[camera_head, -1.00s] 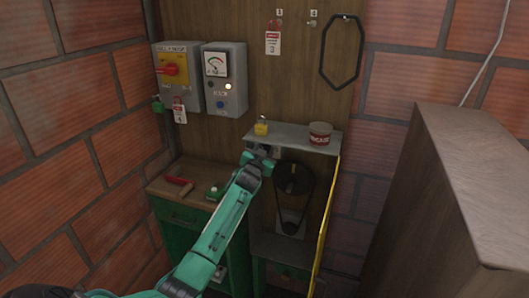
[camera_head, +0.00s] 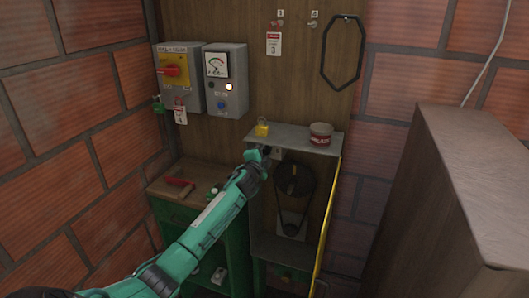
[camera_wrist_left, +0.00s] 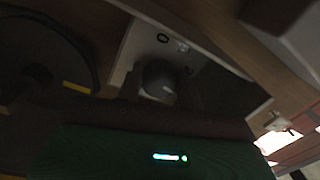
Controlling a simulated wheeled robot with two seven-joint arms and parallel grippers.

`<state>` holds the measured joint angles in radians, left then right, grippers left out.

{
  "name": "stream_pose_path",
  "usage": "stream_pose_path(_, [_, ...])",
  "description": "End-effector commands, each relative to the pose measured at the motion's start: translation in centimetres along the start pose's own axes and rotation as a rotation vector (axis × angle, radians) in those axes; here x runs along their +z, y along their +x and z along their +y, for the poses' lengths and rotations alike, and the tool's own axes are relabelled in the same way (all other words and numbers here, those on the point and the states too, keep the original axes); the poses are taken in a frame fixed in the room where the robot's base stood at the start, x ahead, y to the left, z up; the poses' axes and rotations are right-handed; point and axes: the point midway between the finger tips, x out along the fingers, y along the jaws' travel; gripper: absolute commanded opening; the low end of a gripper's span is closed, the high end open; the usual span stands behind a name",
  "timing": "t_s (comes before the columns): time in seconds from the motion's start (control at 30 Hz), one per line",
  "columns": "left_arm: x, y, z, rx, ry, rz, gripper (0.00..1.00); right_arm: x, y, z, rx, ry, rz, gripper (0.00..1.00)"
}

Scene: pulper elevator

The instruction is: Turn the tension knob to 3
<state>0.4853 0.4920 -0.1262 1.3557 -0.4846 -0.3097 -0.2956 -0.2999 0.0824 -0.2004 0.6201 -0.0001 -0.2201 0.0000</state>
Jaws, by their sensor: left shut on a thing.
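The tension knob (camera_wrist_left: 158,78) is a dark round knob with a pale pointer mark, on a light plate (camera_wrist_left: 135,50) with small markings that I cannot read as numbers. My left gripper (camera_wrist_left: 152,92) is at the knob and shut on it; the fingers are very dark in the left wrist view. In the head view my left gripper (camera_head: 267,155) is just under the metal shelf, in front of the pale plate (camera_head: 278,154), and the knob is hidden or too small to tell. My right gripper is not in view.
The metal shelf (camera_head: 290,137) above holds a yellow padlock (camera_head: 262,128) and a red and white tin (camera_head: 320,134). A black belt and pulley (camera_head: 293,180) are close on the right. A red-handled tool (camera_head: 178,182) lies on the bench at left. A wooden cabinet (camera_head: 455,200) stands at right.

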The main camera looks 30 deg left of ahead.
Motion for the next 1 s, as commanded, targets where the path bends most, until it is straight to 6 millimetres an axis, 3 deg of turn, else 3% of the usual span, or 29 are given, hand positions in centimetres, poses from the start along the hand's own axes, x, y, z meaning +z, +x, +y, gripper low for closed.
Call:
stream_pose_path(0.4, [0.01, 0.0, -0.02, 0.002, 0.209, 0.013, 0.15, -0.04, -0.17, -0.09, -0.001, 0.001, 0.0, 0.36])
stream_pose_path(1.0, [0.01, -0.01, 0.02, 0.002, 0.241, 0.015, 0.15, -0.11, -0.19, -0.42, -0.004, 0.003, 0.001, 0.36])
